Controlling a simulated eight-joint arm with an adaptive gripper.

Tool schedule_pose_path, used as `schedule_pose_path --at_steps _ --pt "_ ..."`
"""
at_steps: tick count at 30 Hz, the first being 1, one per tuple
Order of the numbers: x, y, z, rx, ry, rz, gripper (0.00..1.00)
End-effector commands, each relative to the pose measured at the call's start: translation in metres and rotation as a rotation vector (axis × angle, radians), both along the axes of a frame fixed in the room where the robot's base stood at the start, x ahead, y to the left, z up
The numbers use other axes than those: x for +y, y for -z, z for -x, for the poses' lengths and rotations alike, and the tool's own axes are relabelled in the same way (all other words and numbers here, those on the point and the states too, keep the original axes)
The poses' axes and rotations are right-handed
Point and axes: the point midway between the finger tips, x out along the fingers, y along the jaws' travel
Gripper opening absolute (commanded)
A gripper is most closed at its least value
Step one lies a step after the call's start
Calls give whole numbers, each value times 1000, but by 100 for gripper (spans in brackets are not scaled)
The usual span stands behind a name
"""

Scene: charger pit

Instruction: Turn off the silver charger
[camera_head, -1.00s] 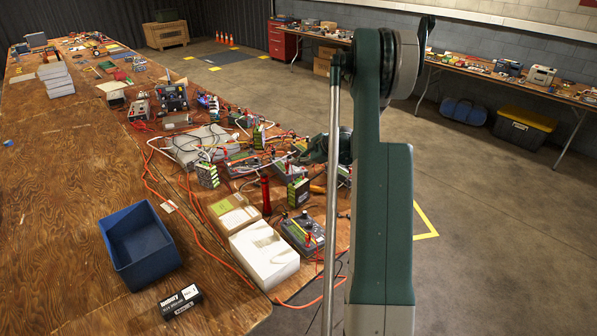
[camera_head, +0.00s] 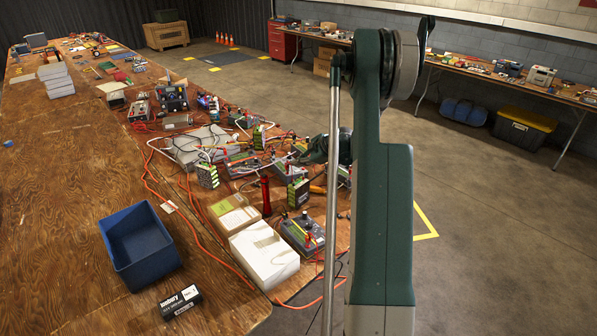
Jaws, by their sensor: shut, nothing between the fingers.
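Several grey box-like units with terminals and cables stand in the cluster along the right side of the long table. One grey unit (camera_head: 302,232) with red and dark posts is nearest, beside a white box. I cannot tell which is the silver charger; no switch is clear at this size. My arm stands upright in front of the table's right edge. A dark green part of my arm shows beside the cluster.
A blue open bin (camera_head: 140,246) and a black box (camera_head: 180,302) lie on the near table. A white box (camera_head: 264,256) and a red cylinder (camera_head: 266,196) stand by the units. Orange cables run across the tabletop. The table's left side (camera_head: 60,230) is mostly bare.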

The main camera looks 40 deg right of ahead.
Motion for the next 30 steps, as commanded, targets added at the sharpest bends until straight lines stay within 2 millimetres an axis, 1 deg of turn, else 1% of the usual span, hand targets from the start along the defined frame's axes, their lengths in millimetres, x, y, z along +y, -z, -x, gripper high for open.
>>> schedule_pose_path --at_steps 7,17,30 --pt "0 1 0 0 0 0 0" --pt "0 9 0 0 0 0 0" --pt "1 9 0 0 0 0 0"
